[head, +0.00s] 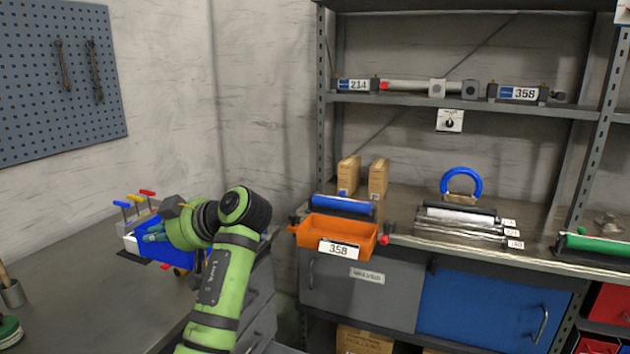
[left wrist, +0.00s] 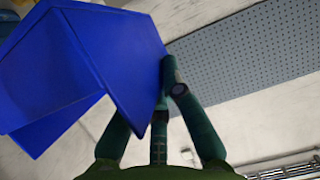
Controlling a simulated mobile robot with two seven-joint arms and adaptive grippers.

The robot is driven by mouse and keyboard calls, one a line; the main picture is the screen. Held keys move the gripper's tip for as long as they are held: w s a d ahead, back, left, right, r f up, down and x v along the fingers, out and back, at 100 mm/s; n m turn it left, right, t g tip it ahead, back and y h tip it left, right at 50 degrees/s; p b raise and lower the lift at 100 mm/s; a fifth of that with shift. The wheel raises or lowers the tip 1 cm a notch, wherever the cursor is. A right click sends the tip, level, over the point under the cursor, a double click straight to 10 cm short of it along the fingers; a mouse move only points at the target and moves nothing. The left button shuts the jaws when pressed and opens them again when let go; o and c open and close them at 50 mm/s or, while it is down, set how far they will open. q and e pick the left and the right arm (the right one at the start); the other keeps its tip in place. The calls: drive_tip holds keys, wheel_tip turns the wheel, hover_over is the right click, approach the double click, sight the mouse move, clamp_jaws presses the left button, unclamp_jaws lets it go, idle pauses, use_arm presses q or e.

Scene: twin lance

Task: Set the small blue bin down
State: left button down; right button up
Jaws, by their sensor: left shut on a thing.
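The small blue bin (left wrist: 85,65) fills the left part of the left wrist view and looks tilted there. My left gripper (left wrist: 167,88) is shut on one wall of it, at the bin's right side. In the head view the blue bin (head: 146,222) shows partly at the left, above or at the grey worktop; the gripper (head: 155,236) and wrist cover part of it. I cannot tell whether the bin touches the worktop (head: 90,292). My right gripper is not in view.
Tools with blue, yellow and red handles (head: 134,202) stand right behind the bin. A cup (head: 12,292) stands at the worktop's left edge. The front middle of the worktop is clear.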

sight(168, 260)
use_arm(q)
drive_tip(key=shift+s+d+f, duration=0.1)
drive_tip(key=shift+d+f, duration=0.2)
drive_tip(key=shift+f, duration=0.2)
drive_tip(key=shift+m+t+h, duration=0.4)
drive_tip(key=shift+m+t, duration=0.5)
drive_tip(key=f, duration=0.1)
drive_tip(key=a+f, duration=0.1)
drive_tip(key=f, duration=0.1)
drive_tip(key=w+f, duration=0.1)
drive_tip(key=f, duration=0.1)
drive_tip(key=shift+a+f, duration=0.15)
drive_tip(key=s+d+f+m+t+h, duration=0.1)
drive_tip(key=s+f+m+t+h, duration=0.15)
drive_tip(key=f+m+h, duration=0.4)
drive_tip(key=s+d+f+m+t+h, duration=0.1)
drive_tip(key=f+m+t+h, duration=0.2)
drive_tip(key=f, duration=0.6)
drive_tip(key=s+d+r+m+g+h, duration=0.2)
drive_tip(key=s+d+m+h, duration=0.3)
drive_tip(key=s, duration=0.5)
drive_tip(key=s+d+r+m+g+h, duration=0.2)
drive_tip(key=s+d+r+m+h, duration=0.2)
drive_tip(key=s+m+h, duration=0.4)
drive_tip(key=shift+s+d+r+p, duration=0.15)
drive_tip(key=shift+s+d+p, duration=0.25)
drive_tip(key=shift+s, duration=0.7)
drive_tip(key=shift+m, duration=0.25)
